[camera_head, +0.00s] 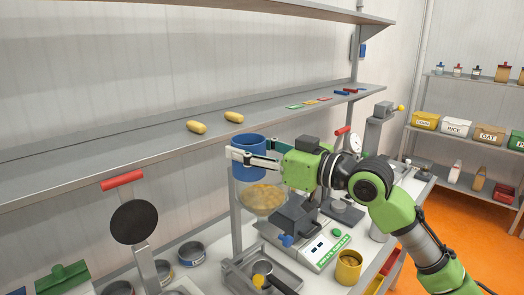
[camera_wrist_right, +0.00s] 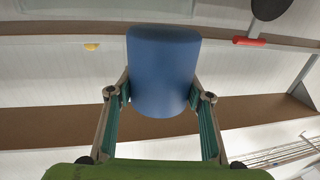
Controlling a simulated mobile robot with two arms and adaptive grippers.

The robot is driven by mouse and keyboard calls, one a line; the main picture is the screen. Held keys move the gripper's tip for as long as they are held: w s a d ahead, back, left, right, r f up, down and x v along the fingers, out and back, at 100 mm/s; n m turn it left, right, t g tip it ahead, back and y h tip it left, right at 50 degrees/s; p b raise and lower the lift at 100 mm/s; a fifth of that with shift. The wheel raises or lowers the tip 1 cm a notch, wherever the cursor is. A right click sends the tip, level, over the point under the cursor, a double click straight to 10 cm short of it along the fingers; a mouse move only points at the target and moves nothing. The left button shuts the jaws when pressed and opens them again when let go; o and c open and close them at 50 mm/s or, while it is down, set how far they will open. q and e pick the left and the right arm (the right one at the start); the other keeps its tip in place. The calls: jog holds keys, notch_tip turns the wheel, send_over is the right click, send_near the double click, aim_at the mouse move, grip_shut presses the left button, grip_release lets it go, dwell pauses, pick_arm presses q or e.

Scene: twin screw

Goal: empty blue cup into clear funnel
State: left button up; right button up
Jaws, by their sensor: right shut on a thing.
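The blue cup (camera_head: 249,145) is held up at the centre, above the bench, and looks close to upright. My right gripper (camera_head: 250,159) comes in from the right and is shut on the cup, with its fingers along the cup's sides. In the right wrist view the cup (camera_wrist_right: 162,65) sits between the two fingers (camera_wrist_right: 160,100). The clear funnel (camera_head: 262,202) is just below the cup, with yellowish pieces showing in it. What is inside the cup is hidden. My left gripper is in neither view.
A grey shelf (camera_head: 90,170) with two yellow objects (camera_head: 197,127) runs behind the cup. A green-and-white machine (camera_head: 325,250) stands below right of the funnel. A yellow cup (camera_head: 348,267) is on the bench. A black disc with a red handle (camera_head: 134,221) stands at left.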

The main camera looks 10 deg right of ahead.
jog(key=shift+r, duration=0.1)
notch_tip(320, 180, up, 3)
jog(key=p, duration=0.3)
dwell(0.5)
